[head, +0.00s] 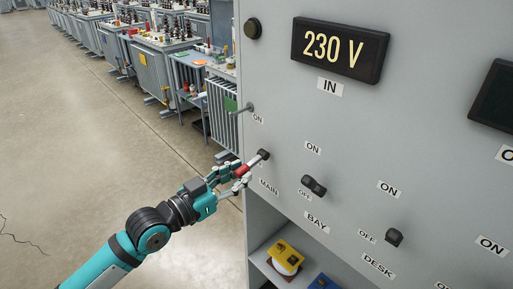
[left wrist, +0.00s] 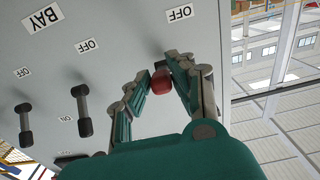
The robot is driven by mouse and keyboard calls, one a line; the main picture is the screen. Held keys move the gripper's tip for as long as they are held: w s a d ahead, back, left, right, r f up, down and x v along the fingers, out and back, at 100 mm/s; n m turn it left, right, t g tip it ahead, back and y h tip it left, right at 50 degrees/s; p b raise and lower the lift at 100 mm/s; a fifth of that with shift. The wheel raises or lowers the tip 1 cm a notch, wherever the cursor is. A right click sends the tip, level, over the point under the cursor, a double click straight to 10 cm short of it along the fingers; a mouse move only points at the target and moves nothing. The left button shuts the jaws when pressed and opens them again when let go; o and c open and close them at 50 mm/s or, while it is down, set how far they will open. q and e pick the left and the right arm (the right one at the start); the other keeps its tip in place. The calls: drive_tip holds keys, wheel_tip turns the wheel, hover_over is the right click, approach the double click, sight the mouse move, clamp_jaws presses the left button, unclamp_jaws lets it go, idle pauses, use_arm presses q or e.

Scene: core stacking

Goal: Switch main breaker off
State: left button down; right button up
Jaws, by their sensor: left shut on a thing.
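The MAIN breaker lever has a red grip (head: 243,170) and a dark pivot on the grey panel (head: 225,20). In the head view it sticks out toward the lower left, between the ON label (head: 258,119) and the MAIN label (head: 269,187). My left gripper (head: 238,173) is shut on the red grip. In the left wrist view, the red grip (left wrist: 163,88) sits between the fingertips of my left gripper (left wrist: 165,80), near an OFF label (left wrist: 179,12). The fingers hide part of the lever. My right gripper is not in view.
The BAY lever (head: 314,185) and DESK lever (head: 394,237) stand to the right on the panel. A display (head: 339,48) reads 230 V. A metal peg (head: 246,108) sticks out near the panel's left edge. A shelf below holds a yellow item (head: 286,254). The floor at left is clear.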

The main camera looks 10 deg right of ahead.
use_arm(q)
drive_tip(key=shift+d+f, duration=0.1)
drive_tip(key=shift+f, duration=0.55)
drive_tip(key=shift+w+d+f+b, duration=0.15)
drive_tip(key=shift+d+f+b, duration=0.05)
drive_tip(key=shift+f+b, duration=0.35)
drive_tip(key=shift+w+d+f+b, duration=0.15)
drive_tip(key=shift+f+b, duration=0.25)
drive_tip(key=shift+f, duration=0.1)
drive_tip(key=shift+w+d+f+b, duration=0.15)
drive_tip(key=shift+d+f+b, duration=0.15)
drive_tip(key=shift+f+b, duration=0.35)
drive_tip(key=c, duration=1.1)
unclamp_jaws()
drive_tip(key=shift+w+d, duration=0.2)
drive_tip(key=shift+w, duration=0.05)
drive_tip(key=shift+o, duration=0.2)
drive_tip(key=shift+s+r, duration=0.1)
drive_tip(key=shift+r, duration=0.05)
drive_tip(key=shift+a, duration=0.1)
